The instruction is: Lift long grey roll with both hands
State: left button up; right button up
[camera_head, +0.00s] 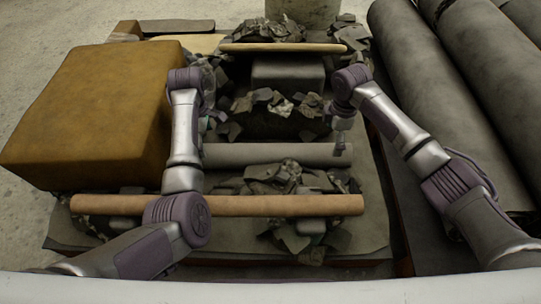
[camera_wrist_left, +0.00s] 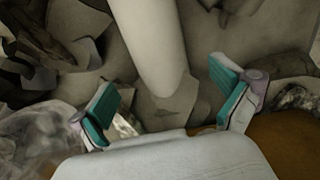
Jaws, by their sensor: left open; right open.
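The long grey roll (camera_head: 275,155) lies crosswise on the pallet load, between heaps of dark scraps. My left gripper (camera_head: 211,121) is mostly hidden by its own arm near the roll's left part. In the left wrist view its teal-padded fingers (camera_wrist_left: 170,105) are spread wide and empty. A pale roll (camera_wrist_left: 155,45), apparently the same grey one, comes down from the top and ends in front of the gap between them. My right gripper (camera_head: 341,112) is above and behind the roll's right end. Its fingers are hard to make out.
A large ochre block (camera_head: 90,115) stands at left, close to my left arm. A tan tube (camera_head: 240,204) lies in front and another (camera_head: 282,47) behind. Dark scraps (camera_head: 275,115) crowd the middle. Big grey rolls (camera_head: 455,85) lie at right.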

pick_arm(q)
notch_tip(320, 180, down, 9)
jog(key=shift+f, duration=0.1)
pick_arm(e)
notch_tip(320, 180, down, 9)
jog(key=shift+f, duration=0.1)
pick_arm(q)
jog(key=c, duration=1.5)
pick_arm(e)
jog(key=c, duration=1.5)
pick_arm(q)
jog(key=shift+w+r, duration=0.1)
jog(key=shift+r, duration=0.2)
pick_arm(e)
jog(key=shift+w+r, duration=0.15)
jog(key=shift+r, duration=0.15)
